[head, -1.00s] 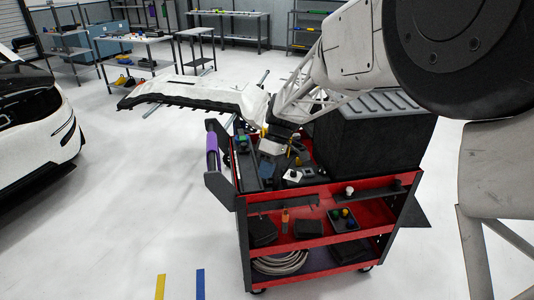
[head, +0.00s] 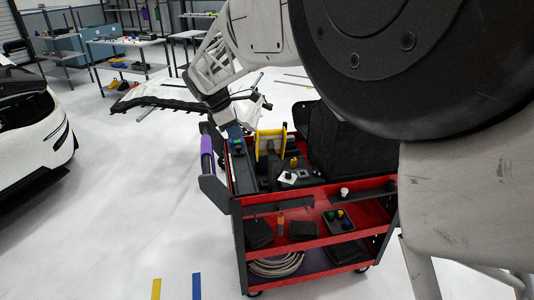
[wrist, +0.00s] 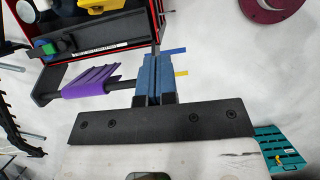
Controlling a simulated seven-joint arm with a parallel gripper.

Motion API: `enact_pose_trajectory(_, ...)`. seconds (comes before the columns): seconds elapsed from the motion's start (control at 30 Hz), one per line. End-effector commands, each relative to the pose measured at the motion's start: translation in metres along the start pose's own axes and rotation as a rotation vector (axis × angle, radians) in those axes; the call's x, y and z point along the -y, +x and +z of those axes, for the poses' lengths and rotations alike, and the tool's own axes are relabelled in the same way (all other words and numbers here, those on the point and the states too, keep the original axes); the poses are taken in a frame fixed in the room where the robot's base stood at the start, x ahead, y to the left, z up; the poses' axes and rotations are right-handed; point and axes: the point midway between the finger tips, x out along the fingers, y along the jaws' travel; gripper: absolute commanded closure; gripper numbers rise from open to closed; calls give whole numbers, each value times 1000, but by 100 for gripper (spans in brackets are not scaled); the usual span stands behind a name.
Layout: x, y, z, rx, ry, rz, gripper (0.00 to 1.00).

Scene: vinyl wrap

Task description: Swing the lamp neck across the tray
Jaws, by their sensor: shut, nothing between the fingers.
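My gripper (head: 234,132) is over the left end of the cart's top tray in the head view. In the wrist view its blue fingers (wrist: 155,77) are closed together with nothing between them. The top tray (head: 262,208) has a red rim and dark inner sections. A yellow upright piece (head: 268,142) stands in it, right of my gripper and apart from it. I cannot make out a lamp neck for certain. A purple roll (wrist: 92,82) on the cart's handle lies left of my fingers in the wrist view.
A large black box (head: 340,143) fills the right of the cart top. Small items, including a white card (head: 287,177), lie in the tray. A white car (head: 35,135) stands at the far left. The floor (head: 120,220) left of the cart is clear.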

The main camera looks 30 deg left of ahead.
Motion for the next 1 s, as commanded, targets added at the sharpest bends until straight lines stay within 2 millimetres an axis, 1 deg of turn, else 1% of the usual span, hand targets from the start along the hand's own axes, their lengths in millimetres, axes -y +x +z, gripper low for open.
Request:
enact_pose_trajectory(0.27,0,2,0,-1,1,-2,100)
enact_pose_trajectory(0.47,1,14,0,0,1,-4,100)
enact_pose_trajectory(0.67,1,36,1,-1,2,-4,100)
enact_pose_trajectory(1.0,1,87,0,0,1,-4,100)
